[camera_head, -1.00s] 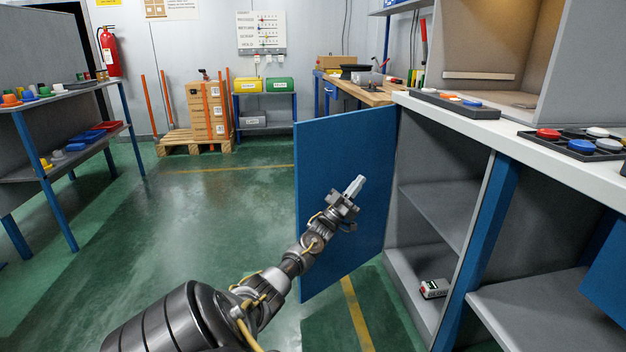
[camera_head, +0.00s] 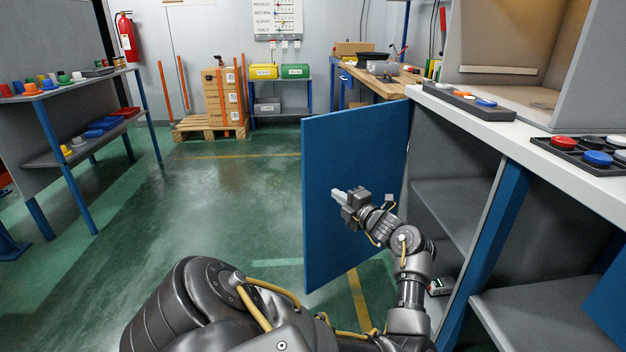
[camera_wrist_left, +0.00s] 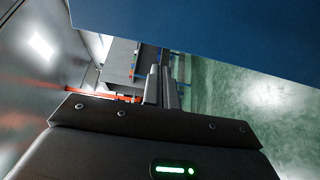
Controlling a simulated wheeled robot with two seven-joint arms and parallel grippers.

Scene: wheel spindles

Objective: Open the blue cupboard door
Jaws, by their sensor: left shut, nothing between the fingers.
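The blue cupboard door (camera_head: 345,225) stands swung open, away from the cupboard (camera_head: 447,205) under the white worktop. My left gripper (camera_head: 338,194) is shut and empty, in front of the door's inner face and pointing left towards its free edge. I cannot tell whether the fingertips touch the door. In the left wrist view the door (camera_wrist_left: 215,30) fills the top, and the closed fingers (camera_wrist_left: 160,88) are in the middle below it. My right gripper is not in view.
A small box (camera_head: 440,287) lies on the cupboard's bottom, partly hidden by my arm. Trays of coloured discs (camera_head: 590,152) sit on the worktop. A shelf rack (camera_head: 75,135) stands at the left. The green floor (camera_head: 230,210) between is clear.

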